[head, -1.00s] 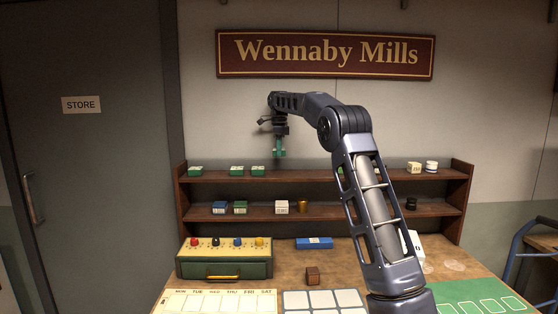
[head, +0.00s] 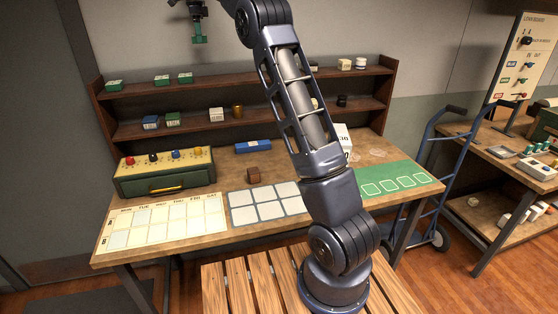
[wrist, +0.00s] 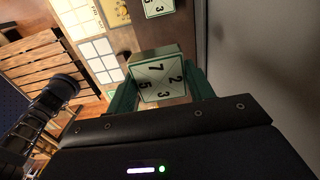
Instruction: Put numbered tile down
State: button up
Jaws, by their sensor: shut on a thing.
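My gripper (head: 198,38) is in the air above the upper shelf, near the top of the head view. In the wrist view my gripper (wrist: 160,88) is shut on a numbered tile (wrist: 160,77), a pale block with a green edge whose face is split by diagonals and shows digits including 7, 2 and 3. The green fingers grip its two sides. Another numbered tile (wrist: 158,7) is partly in view beyond it. Three green and white tiles stand on the upper shelf: one (head: 114,85) at left, one (head: 162,79) and one (head: 185,77) closer together.
The wooden shelf unit (head: 135,89) has free room right of the tiles. Below stand a button box (head: 165,185), a brown cube (head: 253,174), a blue box (head: 253,146), a white grid (head: 268,210) and a green mat (head: 408,170). A hand truck (head: 432,180) stands right.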

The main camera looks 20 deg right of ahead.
jog(key=s+a+n, duration=0.2)
jog(key=s+a, duration=0.5)
jog(key=a, duration=0.1)
jog(key=n, duration=0.7)
send_over(157, 225)
notch_tip(157, 225, down, 31)
notch_tip(157, 225, down, 21)
jog(key=shift+s, duration=0.1)
jog(key=o, duration=0.7)
jog(key=shift+f, duration=0.15)
jog(key=shift+c, duration=0.2)
jog(key=o, duration=0.4)
